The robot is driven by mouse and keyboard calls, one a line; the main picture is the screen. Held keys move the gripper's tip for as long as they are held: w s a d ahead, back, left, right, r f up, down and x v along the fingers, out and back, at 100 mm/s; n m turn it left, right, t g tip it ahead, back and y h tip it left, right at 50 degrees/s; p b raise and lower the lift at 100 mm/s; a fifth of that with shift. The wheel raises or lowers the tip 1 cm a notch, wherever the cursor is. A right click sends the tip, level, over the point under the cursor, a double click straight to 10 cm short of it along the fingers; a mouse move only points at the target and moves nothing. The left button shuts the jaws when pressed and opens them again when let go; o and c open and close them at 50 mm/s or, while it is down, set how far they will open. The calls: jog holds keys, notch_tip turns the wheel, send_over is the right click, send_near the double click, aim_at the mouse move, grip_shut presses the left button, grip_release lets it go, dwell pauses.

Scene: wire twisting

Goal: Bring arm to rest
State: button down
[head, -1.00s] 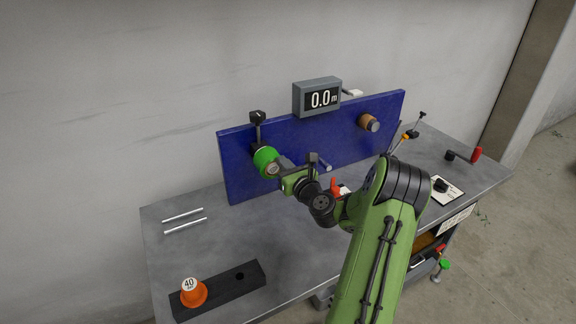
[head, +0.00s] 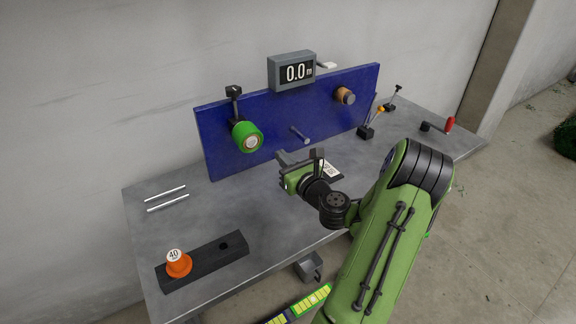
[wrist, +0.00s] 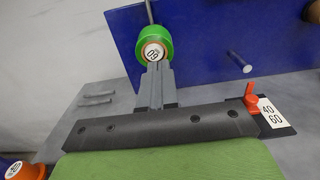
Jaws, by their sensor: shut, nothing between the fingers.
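My gripper (head: 299,157) is in front of the blue panel, above the grey workbench (head: 205,222), with its fingers shut and nothing between them. In the wrist view the closed fingers (wrist: 157,85) point toward the green spool (wrist: 154,47). The green spool (head: 247,137) sits on the left part of the blue panel (head: 222,165), apart from my gripper in the head view. Its face carries a round label. My green arm reaches in from the lower right.
An orange cone marked 40 (head: 178,264) stands in a black block (head: 220,252) at front left. Two white rods (head: 166,198) lie behind it. A red-handled crank (head: 447,125) is at the right.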

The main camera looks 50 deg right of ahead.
jog(key=shift+v, duration=0.85)
jog(key=w+a+n+g+y, duration=0.2)
jog(key=w+a+n+y, duration=0.15)
jog(key=a+n, duration=0.5)
jog(key=w+a+n+g+y, duration=0.1)
jog(key=w+a+n+y, duration=0.1)
jog(key=a+n+y, duration=0.45)
jog(key=s+a+f+n+g, duration=0.1)
jog(key=s+a+n+g, duration=0.15)
jog(key=a+n, duration=0.35)
jog(key=s+a+n+g, duration=0.1)
jog(key=a+n+g, duration=0.25)
jog(key=a, duration=0.35)
jog(key=s+a+r+n+g+h, duration=0.1)
jog(key=s+r+n+h, duration=0.1)
jog(key=s+n, duration=0.5)
jog(key=s+a+r+n+g+h, duration=0.1)
jog(key=s+a+r+n+h, duration=0.1)
jog(key=s+n, duration=0.5)
jog(key=s+r+h, duration=0.1)
jog(key=s, duration=0.4)
jog(key=shift+s+n+g, duration=0.35)
jog(key=shift+g, duration=0.05)
